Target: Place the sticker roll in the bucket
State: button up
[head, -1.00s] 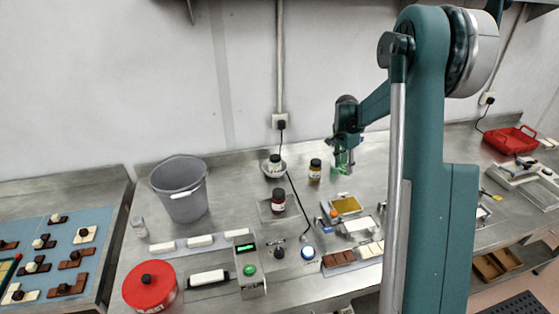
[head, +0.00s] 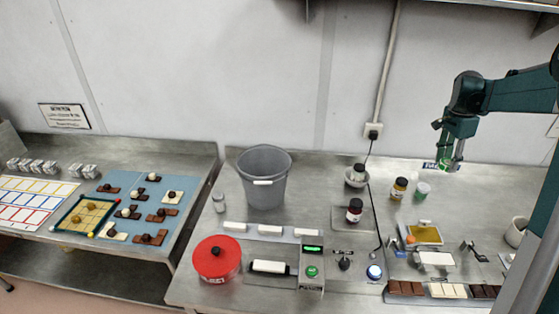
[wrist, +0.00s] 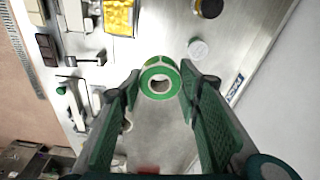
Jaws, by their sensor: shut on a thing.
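The sticker roll (wrist: 160,79), a ring with a green face and a pale core, is held between the fingertips of my gripper (wrist: 158,84) in the wrist view. In the head view my gripper (head: 447,163) is at the right, raised near the back of the bench; the roll is hard to make out there. The grey bucket (head: 264,190) stands upright on the bench, well to the left of my gripper, near the wall. Its floor is hidden in the head view, and the bucket is not visible in the wrist view.
A red-lidded tub (head: 217,256) and a control box (head: 312,262) are at the front.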

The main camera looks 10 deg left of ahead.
jog(key=w+a+r+n, duration=0.1)
jog(key=w+a+n, duration=0.2)
jog(key=a, duration=0.7)
jog(key=w+a+r+n+t, duration=0.15)
jog(key=w+a, duration=0.25)
jog(key=a, duration=0.7)
jog(key=w+a+n+g, duration=0.1)
jog(key=w+a+n, duration=0.2)
jog(key=a, duration=0.7)
jog(key=s+a+n+t+y, duration=0.2)
jog(key=a+n, duration=0.7)
jog(key=a, duration=3)
notch_tip(320, 180, down, 18)
jog(key=s, duration=0.1)
jog(key=shift+s+d+r+g, duration=0.15)
jog(key=shift+g, duration=0.3)
jog(key=shift+f, duration=3.1)
